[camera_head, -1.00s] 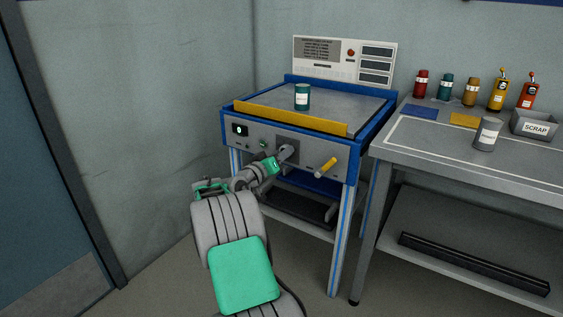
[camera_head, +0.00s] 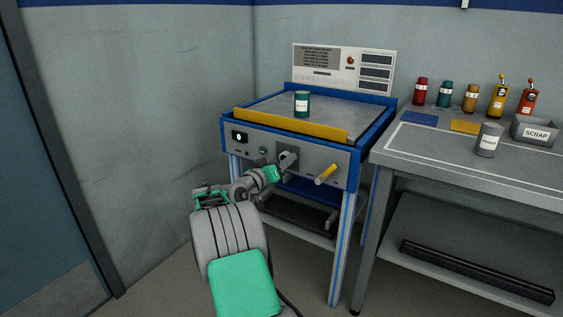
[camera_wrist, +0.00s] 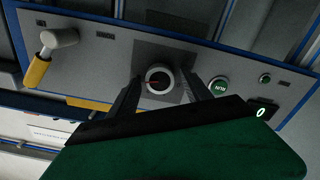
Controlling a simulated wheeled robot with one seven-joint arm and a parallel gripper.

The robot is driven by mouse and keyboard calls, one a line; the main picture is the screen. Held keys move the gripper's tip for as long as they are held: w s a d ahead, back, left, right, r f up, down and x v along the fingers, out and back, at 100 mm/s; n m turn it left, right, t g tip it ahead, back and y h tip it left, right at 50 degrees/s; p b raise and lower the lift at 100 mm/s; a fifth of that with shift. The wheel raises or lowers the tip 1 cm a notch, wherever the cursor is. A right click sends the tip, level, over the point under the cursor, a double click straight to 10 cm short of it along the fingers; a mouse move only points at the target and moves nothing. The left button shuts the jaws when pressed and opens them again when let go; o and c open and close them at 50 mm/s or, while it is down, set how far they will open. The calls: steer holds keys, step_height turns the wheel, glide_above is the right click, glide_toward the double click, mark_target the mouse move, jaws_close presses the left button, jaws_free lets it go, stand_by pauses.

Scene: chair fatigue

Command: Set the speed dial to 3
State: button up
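The speed dial (camera_wrist: 159,82) shows in the wrist view as a round dark knob with a pale ring and a red pointer mark, set on a dark square plate. My gripper (camera_wrist: 160,88) has its two dark fingers apart, one on each side of the dial; I cannot tell whether they touch it. In the head view my gripper (camera_head: 288,160) is at the machine's front panel (camera_head: 318,157) and hides the dial. A small display (camera_head: 239,137) on the panel's left reads 0; it also shows in the wrist view (camera_wrist: 261,113).
A yellow-handled lever (camera_head: 326,174) sticks out right of the dial. A green button (camera_wrist: 219,87) lies between dial and display. A dark green canister (camera_head: 302,104) stands on the machine top behind a yellow bar (camera_head: 290,124). A bench (camera_head: 480,165) with containers stands at right.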

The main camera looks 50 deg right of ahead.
steer(key=a, duration=0.2)
steer(key=a+p, duration=0.1)
steer(key=a, duration=0.2)
steer(key=a+p, duration=0.1)
steer(key=a, duration=0.1)
steer(key=shift+s+a, duration=0.35)
steer(key=shift+a, duration=0.05)
steer(key=shift+r, duration=0.15)
